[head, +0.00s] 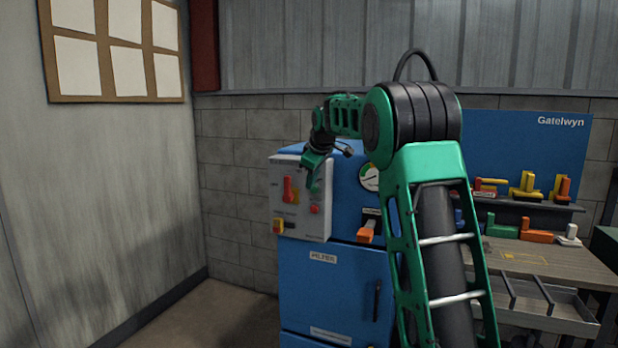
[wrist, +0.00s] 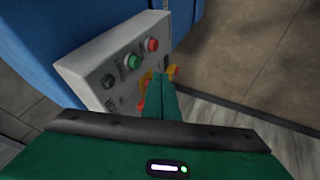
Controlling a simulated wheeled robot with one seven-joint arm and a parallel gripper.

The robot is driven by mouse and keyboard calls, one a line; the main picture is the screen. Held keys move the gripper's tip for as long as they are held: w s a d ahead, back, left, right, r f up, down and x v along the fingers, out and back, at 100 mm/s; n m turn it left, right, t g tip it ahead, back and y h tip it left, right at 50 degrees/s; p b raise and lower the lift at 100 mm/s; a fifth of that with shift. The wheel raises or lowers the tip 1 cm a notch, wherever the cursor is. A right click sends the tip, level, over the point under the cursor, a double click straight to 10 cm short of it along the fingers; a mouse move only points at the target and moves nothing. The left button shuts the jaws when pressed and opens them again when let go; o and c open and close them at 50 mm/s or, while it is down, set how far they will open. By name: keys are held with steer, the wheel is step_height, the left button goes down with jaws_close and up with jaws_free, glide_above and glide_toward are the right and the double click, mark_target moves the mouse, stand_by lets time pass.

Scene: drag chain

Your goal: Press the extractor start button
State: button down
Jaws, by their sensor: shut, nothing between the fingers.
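The extractor is a blue cabinet (head: 335,290) with a light grey control panel (head: 318,228) on its upper left front. In the wrist view the panel (wrist: 95,72) carries a round green button (wrist: 132,62), a round red button (wrist: 152,44) and a black knob (wrist: 108,80). My green gripper (head: 314,188) is shut and empty, in front of the panel. In the wrist view its fingers (wrist: 160,80) appear below and right of the green button; contact cannot be told.
An orange handle (head: 366,232) and a gauge (head: 369,177) sit on the cabinet front. A workbench (head: 545,262) with coloured parts stands at right. Floor (head: 215,320) left of the cabinet is clear.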

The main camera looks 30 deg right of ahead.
mark_target(314, 189)
steer(key=w+d+f, duration=0.3)
steer(key=w, duration=0.1)
steer(key=shift+w+d, duration=0.25)
steer(key=shift+d, duration=0.1)
steer(key=shift+f, duration=0.15)
